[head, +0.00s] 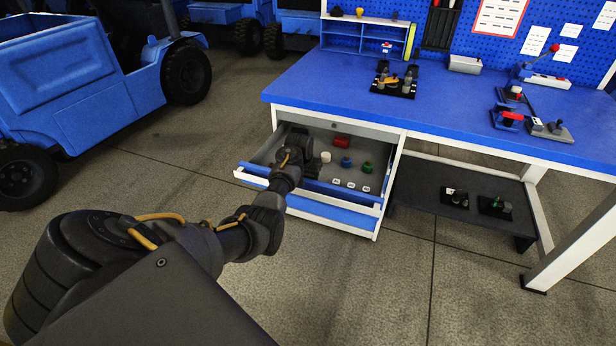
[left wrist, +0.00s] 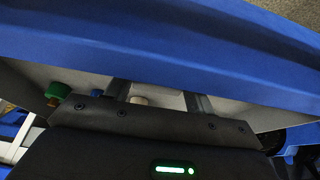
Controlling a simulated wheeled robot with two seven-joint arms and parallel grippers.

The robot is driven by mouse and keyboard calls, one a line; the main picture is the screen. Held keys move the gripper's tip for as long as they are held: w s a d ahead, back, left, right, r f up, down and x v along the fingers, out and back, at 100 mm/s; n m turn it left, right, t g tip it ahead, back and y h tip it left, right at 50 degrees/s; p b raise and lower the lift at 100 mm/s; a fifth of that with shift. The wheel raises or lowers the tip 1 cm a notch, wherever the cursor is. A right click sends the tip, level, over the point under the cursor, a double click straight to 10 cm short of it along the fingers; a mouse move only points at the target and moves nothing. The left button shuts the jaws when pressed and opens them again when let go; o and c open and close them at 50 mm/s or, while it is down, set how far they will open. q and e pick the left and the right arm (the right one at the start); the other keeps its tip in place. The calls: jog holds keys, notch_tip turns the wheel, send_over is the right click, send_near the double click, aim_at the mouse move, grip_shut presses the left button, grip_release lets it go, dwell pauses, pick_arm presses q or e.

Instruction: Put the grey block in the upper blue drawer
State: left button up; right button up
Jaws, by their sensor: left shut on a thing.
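The upper blue drawer (head: 315,189) stands open under the left end of the bench. My left gripper (head: 294,153) is down inside its left part. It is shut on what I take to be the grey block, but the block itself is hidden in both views. In the left wrist view the two fingers (left wrist: 157,95) run behind the drawer's blue front (left wrist: 160,50), which covers their tips. My right gripper is not in view.
The drawer also holds a white piece (head: 326,157), a blue piece (head: 346,162), a green piece (head: 367,167) and a red piece (head: 342,142). The blue worktop (head: 440,115) overhangs the drawer's back. Fixtures stand on the worktop and the lower shelf (head: 430,190).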

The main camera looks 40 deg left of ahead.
pick_arm(q)
jog(key=shift+f, duration=0.1)
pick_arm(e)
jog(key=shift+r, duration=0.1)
pick_arm(q)
jog(key=shift+f, duration=0.15)
jog(key=o, duration=1)
jog(key=p+v, duration=0.2)
jog(key=v, duration=1)
jog(key=shift+d+p, duration=0.1)
jog(key=shift+p, duration=0.2)
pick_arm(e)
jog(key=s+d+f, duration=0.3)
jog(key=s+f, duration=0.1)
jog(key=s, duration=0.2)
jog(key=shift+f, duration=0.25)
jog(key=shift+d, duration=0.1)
